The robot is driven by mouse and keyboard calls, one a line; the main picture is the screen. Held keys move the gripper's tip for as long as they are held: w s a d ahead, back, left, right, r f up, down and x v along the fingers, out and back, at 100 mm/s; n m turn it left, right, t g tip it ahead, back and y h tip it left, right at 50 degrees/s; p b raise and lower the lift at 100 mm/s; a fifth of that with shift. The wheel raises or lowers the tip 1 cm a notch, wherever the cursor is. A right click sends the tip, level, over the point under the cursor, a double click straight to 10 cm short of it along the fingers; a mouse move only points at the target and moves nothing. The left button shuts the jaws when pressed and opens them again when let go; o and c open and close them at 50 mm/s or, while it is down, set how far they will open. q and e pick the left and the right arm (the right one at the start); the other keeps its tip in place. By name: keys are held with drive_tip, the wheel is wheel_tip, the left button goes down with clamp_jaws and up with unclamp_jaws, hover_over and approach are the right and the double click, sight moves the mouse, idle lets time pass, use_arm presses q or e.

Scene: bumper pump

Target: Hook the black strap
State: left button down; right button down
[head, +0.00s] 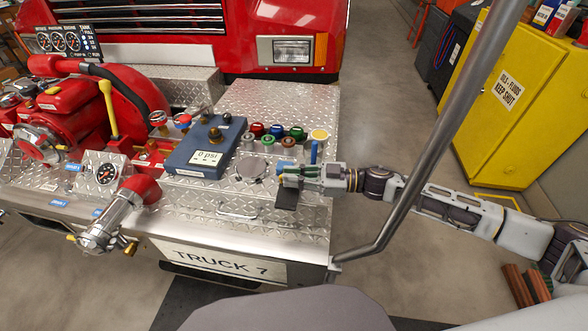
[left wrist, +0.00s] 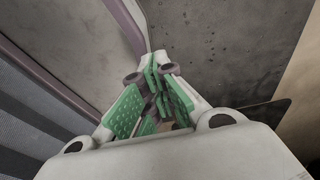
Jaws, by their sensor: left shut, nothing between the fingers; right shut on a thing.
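The black strap (head: 286,201) shows as a short dark flap at the right part of the bumper's diamond plate. My right gripper (head: 287,180) comes in from the right, low over the plate, and its fingers are shut on the strap's upper part. Most of the strap is hidden by the fingers or too small to make out. A blue upright piece (head: 314,152) stands just behind the gripper; I cannot tell whether it is a hook. My left gripper (left wrist: 160,88) shows only in the left wrist view, with its green pads shut and empty above a grey floor.
A grey metal pole (head: 437,110) rises in front of my right arm. A red pump (head: 70,110) is far left.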

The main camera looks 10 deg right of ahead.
sight(293, 199)
drive_tip(key=shift+s+a+f+n, duration=0.15)
drive_tip(key=shift+s+f+n, duration=0.25)
drive_tip(key=shift+s+f, duration=0.1)
drive_tip(key=shift+s+a+f+n, duration=0.15)
drive_tip(key=shift+s+f+n, duration=0.25)
drive_tip(key=shift+s+f, duration=0.1)
drive_tip(key=shift+s+a+f+p, duration=0.2)
drive_tip(key=shift+s+f+p, duration=0.3)
drive_tip(key=shift+s+f, duration=0.2)
drive_tip(key=c, duration=1.5)
unclamp_jaws()
drive_tip(key=shift+w, duration=0.1)
drive_tip(key=shift+c, duration=0.2)
drive_tip(key=shift+o, duration=0.2)
drive_tip(key=shift+r, duration=0.1)
drive_tip(key=shift+d, duration=0.2)
drive_tip(key=v, duration=1.1)
drive_tip(key=shift+d, duration=0.3)
